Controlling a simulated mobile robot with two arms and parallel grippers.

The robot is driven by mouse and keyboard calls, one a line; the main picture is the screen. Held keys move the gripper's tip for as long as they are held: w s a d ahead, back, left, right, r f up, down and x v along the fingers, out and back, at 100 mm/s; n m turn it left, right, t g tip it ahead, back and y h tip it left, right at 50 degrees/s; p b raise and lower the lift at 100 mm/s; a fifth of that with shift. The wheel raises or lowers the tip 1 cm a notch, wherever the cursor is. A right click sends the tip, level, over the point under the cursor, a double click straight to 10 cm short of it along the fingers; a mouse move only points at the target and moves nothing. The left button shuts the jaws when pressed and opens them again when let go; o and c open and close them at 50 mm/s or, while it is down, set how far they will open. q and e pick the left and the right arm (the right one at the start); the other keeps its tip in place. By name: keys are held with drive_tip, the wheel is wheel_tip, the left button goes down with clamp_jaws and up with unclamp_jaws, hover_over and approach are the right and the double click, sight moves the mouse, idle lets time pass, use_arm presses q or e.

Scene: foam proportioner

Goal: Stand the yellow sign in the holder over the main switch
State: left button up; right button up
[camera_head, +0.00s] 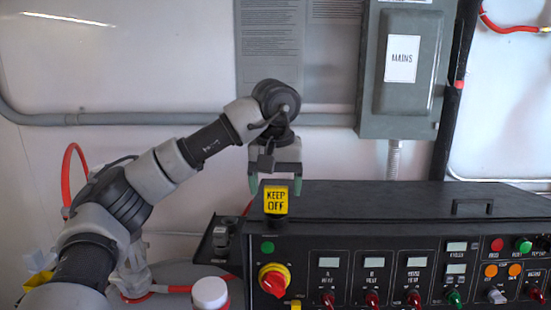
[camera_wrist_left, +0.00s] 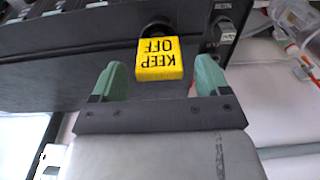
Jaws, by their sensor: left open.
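The yellow sign (camera_head: 275,199) reads KEEP OFF and stands upright at the front left top edge of the black machine, above the red and yellow main switch (camera_head: 274,279). A dark piece shows behind the sign, but the holder itself cannot be made out clearly. My left gripper (camera_head: 276,186) is open just above the sign, with its green fingertips apart. In the left wrist view the sign (camera_wrist_left: 159,59) shows between and beyond the two fingertips (camera_wrist_left: 160,80), with a gap on each side. My right gripper is not in view.
The black machine (camera_head: 400,205) has a panel with several knobs and displays on its front. A grey MAINS box (camera_head: 405,70) hangs on the wall behind. A white-capped red jar (camera_head: 210,293) stands at the lower left. The machine's top to the right is mostly clear.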

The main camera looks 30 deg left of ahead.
use_arm(q)
wheel_tip(320, 180, up, 9)
drive_tip(key=p, duration=0.1)
drive_tip(key=shift+s+d+p, duration=0.35)
drive_tip(key=shift+s+p, duration=0.05)
drive_tip(key=shift+s, duration=0.05)
